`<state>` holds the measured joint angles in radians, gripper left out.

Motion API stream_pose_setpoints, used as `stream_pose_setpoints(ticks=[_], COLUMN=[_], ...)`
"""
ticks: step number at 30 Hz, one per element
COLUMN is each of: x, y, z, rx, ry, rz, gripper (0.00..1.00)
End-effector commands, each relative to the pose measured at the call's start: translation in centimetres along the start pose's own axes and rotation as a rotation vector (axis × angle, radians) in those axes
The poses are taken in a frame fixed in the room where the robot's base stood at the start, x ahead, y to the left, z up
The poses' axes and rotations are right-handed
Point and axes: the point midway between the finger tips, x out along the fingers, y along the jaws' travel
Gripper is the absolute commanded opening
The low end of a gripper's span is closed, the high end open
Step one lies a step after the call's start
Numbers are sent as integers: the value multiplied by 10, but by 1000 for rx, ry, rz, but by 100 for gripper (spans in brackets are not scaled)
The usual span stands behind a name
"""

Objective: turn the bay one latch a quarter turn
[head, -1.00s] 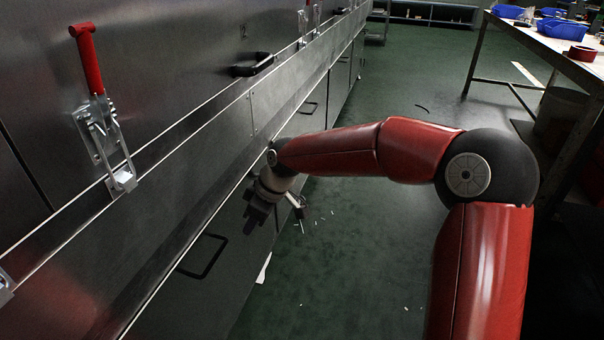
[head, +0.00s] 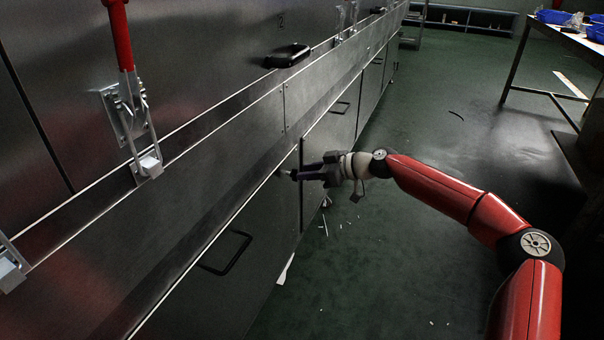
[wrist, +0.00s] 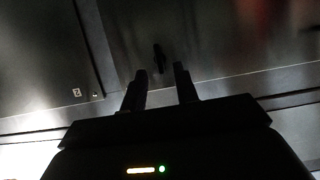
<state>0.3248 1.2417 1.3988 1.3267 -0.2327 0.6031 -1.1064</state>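My gripper (head: 292,174) points left at the lower steel panels of the dryer, close to them. In the wrist view its two dark fingers (wrist: 159,73) stand apart with nothing between them. A small dark upright piece (wrist: 159,58), which looks like a turn latch, is on the steel panel just beyond and between the fingertips. I see no contact with it. No bay-one mark is readable near it. In the head view a small pale spot (head: 285,173) shows at the fingertips, but the latch's shape is not clear there.
A red-handled toggle clamp (head: 125,95) and a black handle (head: 288,56) stand out from the upper wall. A recessed pull (head: 226,253) is on a lower panel. Small white scraps (head: 284,269) lie on the green floor. A worktable (head: 570,40) is at the right; the aisle between is open.

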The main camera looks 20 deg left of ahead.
Motion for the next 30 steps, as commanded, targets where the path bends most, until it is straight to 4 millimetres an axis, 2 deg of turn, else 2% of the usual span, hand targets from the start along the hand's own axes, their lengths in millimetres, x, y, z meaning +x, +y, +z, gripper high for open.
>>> stream_pose_setpoints(ticks=[1, 6, 16, 17, 24, 30], x=[9, 27, 32, 32, 32, 32], y=[0, 0, 0, 0, 0, 0], z=[0, 0, 1, 1, 1, 1], rx=[1, 2, 2, 2, 2, 3], ry=[0, -1, -2, -2, -2, -2], rz=[-1, 0, 1, 1, 1, 0], gripper=[30, 30, 30, 29, 0, 0])
